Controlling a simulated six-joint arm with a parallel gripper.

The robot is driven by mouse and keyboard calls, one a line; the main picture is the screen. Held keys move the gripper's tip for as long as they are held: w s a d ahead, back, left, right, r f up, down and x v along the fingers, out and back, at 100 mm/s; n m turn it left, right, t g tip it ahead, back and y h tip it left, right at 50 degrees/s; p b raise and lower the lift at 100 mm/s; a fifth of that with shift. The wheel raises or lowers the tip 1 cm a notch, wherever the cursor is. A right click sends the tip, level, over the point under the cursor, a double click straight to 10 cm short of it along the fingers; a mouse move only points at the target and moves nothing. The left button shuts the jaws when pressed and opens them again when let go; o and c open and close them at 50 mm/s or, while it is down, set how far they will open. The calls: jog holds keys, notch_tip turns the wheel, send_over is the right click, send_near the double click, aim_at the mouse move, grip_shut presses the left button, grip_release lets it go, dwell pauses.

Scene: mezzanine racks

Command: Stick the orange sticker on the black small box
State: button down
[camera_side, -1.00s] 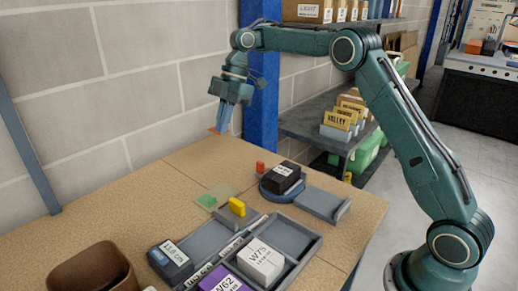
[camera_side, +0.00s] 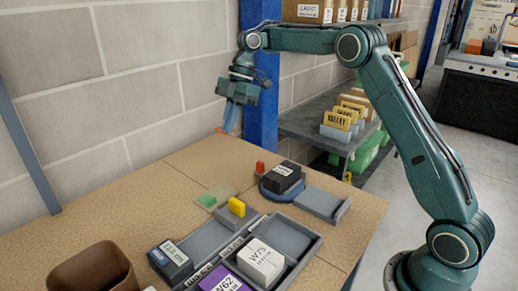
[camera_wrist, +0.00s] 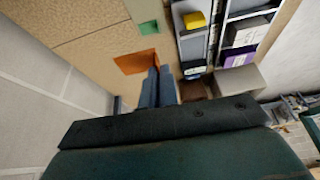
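The orange sticker (camera_wrist: 137,62) is a flat piece at my fingertips in the wrist view. In the side view only a small bit of it shows (camera_side: 218,130). My gripper (camera_wrist: 158,70) has its two blue fingers close together on the sticker's edge, and holds it above the far part of the table, by the wall. A black small box (camera_side: 282,177) with a white label on it rests on a round blue stand (camera_side: 270,194), right of and nearer than my gripper. It does not show in the wrist view.
A grey divided tray (camera_side: 318,240) holds a white W75 box (camera_side: 261,262) and a purple W62 box (camera_side: 226,284). A dark labelled box (camera_side: 170,261), brown bin (camera_side: 75,275), yellow block (camera_side: 237,206), green piece (camera_side: 207,200) and red piece (camera_side: 260,167) stand around. A grey platform (camera_side: 322,203) lies right.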

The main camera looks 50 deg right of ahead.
jog(key=s+d+f, duration=0.3)
jog(key=s+d, duration=0.2)
jog(key=d, duration=0.4)
send_over(294, 171)
jog(key=d, duration=0.1)
jog(key=f, duration=0.3)
jog(key=shift+d+f+n, duration=0.2)
jog(key=shift+n, duration=0.1)
jog(key=shift+f, duration=0.15)
jog(key=shift+f, duration=2.95)
jog(key=shift+f, duration=0.55)
dwell(0.6)
jog(key=c, duration=1.3)
grip_release()
jog(key=shift+r, duration=0.15)
notch_tip(294, 171, up, 7)
